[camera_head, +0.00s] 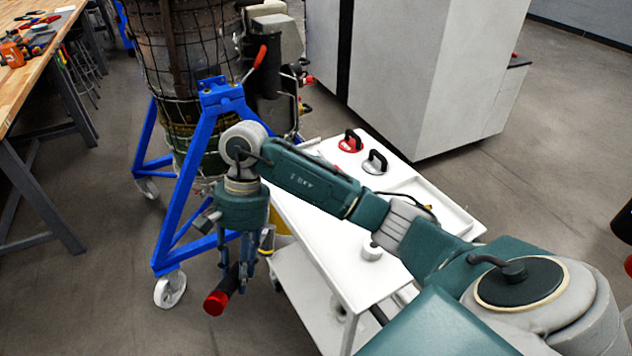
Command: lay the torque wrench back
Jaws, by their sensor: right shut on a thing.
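My right gripper (246,268) points down beside the left edge of the white cart (318,235), above the floor. It is shut on the torque wrench (217,300), whose black handle with a red end sticks out toward the lower left. The rest of the wrench is mostly hidden by the fingers and my wrist. My right arm reaches across the cart and covers part of its top. My left gripper is out of view.
A red lifter (350,142) and a grey one (375,163) stand at the cart's back. A small white round piece (371,252) sits near its front edge. The blue turbine stand (178,215) is close left of my gripper. A workbench (30,72) stands far left.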

